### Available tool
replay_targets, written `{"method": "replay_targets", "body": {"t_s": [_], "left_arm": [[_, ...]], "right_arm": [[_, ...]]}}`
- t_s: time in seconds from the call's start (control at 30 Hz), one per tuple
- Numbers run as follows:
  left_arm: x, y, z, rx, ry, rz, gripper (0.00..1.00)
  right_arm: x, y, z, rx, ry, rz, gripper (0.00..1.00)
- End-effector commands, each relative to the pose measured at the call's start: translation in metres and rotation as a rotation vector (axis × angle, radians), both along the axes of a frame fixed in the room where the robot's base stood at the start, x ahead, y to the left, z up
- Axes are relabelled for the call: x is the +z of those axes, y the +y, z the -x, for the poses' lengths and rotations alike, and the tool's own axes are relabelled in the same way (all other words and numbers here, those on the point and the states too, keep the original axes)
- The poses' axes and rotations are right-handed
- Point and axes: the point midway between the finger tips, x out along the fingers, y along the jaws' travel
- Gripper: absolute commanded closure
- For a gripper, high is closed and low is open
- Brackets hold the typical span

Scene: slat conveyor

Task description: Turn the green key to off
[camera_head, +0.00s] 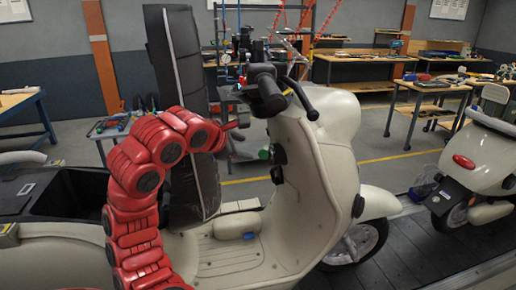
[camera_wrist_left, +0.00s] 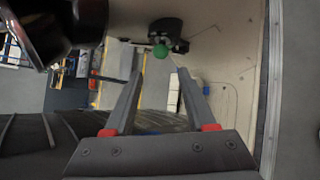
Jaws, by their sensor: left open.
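The green key (camera_wrist_left: 162,52) shows as a round green head on a dark lock in the scooter's cream front panel (camera_wrist_left: 215,45). In the head view the key (camera_head: 264,154) is a small green spot beside the inner side of the cream scooter (camera_head: 305,165). My left gripper (camera_wrist_left: 160,77) is open and empty, its two grey fingers pointing toward the key. The key appears between and just beyond the fingertips; I see no contact. In the head view the red left arm reaches up beside the scooter, and its gripper (camera_head: 240,122) is small and dark. My right gripper is not in view.
The dark handlebar (camera_head: 264,90) with its grips and lever stands close above my left gripper. A tall black padded panel (camera_head: 183,70) rises behind the arm. The scooter seat area lies at the left. A second cream scooter (camera_head: 485,160) stands at the right on the slat conveyor.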

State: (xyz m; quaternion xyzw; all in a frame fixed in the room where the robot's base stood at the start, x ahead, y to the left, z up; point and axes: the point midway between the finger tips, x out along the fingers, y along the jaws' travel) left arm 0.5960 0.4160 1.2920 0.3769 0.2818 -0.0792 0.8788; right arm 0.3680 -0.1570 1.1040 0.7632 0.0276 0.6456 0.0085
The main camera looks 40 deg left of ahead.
Motion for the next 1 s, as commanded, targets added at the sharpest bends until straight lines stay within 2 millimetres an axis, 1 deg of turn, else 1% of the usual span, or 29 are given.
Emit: {"method": "replay_targets", "body": {"t_s": [0.03, 0.2, 0.4, 0.5, 0.6, 0.7, 1.0], "left_arm": [[-0.005, -0.001, -0.009, -0.004, 0.008, 0.003, 0.44], [-0.025, 0.001, -0.041, -0.004, 0.005, 0.009, 0.44], [-0.048, 0.004, -0.074, -0.004, 0.003, 0.005, 0.44], [-0.057, 0.006, -0.086, -0.002, 0.005, 0.007, 0.44], [-0.063, 0.007, -0.095, -0.001, 0.003, 0.006, 0.44], [-0.066, 0.008, -0.099, -0.002, 0.001, 0.001, 0.44], [-0.068, 0.008, -0.101, -0.001, 0.001, 0.001, 0.44]], "right_arm": [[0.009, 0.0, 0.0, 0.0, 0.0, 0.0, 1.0], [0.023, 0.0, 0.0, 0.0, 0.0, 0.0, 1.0], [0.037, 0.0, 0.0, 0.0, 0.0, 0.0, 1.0], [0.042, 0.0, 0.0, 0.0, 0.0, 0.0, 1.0], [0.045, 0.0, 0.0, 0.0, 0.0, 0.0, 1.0], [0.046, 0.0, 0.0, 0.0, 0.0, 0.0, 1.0], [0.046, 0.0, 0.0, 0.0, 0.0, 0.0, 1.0]]}}
